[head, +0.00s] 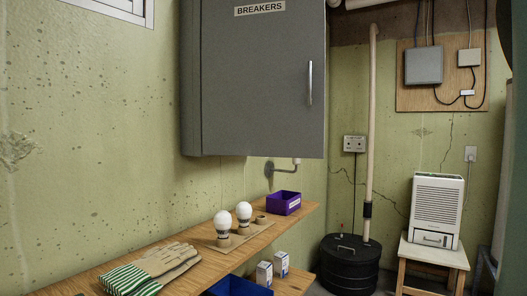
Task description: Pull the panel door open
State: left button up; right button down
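The grey breaker panel (200,90) hangs on the green wall at the upper middle of the head view. Its door (260,90) fills most of its front and looks shut; I see no gap along its edges. A white label reading BREAKERS (260,8) is near the top of the door. A vertical silver bar handle (310,83) sits near the door's right edge. The top of the panel is cut off by the frame. Neither of my grippers is in view.
Below the panel, a wooden shelf (190,258) holds gloves (152,270), two bulbs (233,220) on a board and a purple bin (284,203). A black lidded drum (350,264) and a white dehumidifier (436,209) on a stool (432,254) stand at right.

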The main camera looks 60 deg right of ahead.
aim_at(264, 61)
jog(key=l+u, duration=0.25)
jog(key=l, duration=0.25)
jog(key=k+l+u, duration=0.1)
jog(key=l+u, duration=0.15)
jog(key=l, duration=0.2)
jog(key=k+l+u, duration=0.1)
jog(key=l+u, duration=0.15)
jog(key=l, duration=0.2)
jog(key=k+l+u, duration=0.25)
jog(key=l, duration=0.2)
jog(key=i, duration=0.05)
